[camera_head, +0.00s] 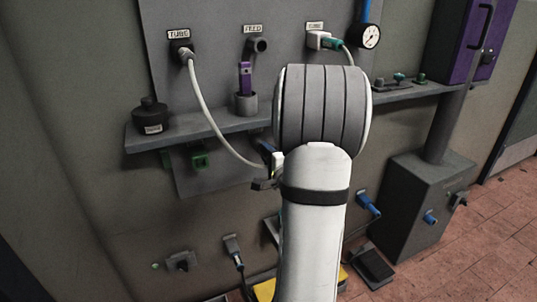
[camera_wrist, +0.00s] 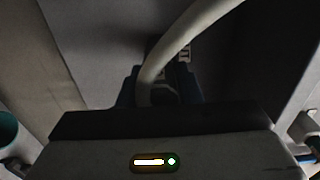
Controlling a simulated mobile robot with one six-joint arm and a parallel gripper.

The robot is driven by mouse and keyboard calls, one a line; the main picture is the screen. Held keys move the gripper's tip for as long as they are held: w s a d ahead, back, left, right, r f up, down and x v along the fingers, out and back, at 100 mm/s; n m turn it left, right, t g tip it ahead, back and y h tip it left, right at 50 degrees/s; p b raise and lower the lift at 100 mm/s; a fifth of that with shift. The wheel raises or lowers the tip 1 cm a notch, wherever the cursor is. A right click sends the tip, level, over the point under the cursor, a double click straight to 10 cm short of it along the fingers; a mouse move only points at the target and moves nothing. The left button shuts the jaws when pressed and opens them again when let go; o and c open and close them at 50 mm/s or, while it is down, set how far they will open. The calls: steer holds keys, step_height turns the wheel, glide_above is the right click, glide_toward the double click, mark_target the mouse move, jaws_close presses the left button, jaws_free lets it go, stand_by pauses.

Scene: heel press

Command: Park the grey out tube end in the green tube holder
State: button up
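The grey tube (camera_head: 207,112) runs from the left port labelled TUBE down to my gripper (camera_head: 268,160), which is mostly hidden behind my arm. In the wrist view the tube (camera_wrist: 185,38) curves down from the upper right to between the dark blue fingers of my gripper (camera_wrist: 158,92). The fingers appear closed around its end; the contact is dark.
The shelf (camera_head: 200,132) carries a black bottle (camera_head: 151,117) and a grey cup (camera_head: 245,104) with a purple item. A white and green connector (camera_head: 322,41) and a gauge (camera_head: 370,37) are at upper right. Blue-handled fittings (camera_head: 367,204) and a grey cabinet (camera_head: 420,205) stand at lower right.

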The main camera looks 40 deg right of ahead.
jaws_close()
steer(key=shift+s, duration=0.1)
steer(key=shift+v, duration=2.95)
steer(key=w+a+b, duration=0.2)
steer(key=a+b, duration=1.1)
steer(key=a, duration=0.6)
steer(key=shift+w, duration=0.35)
stand_by(0.4)
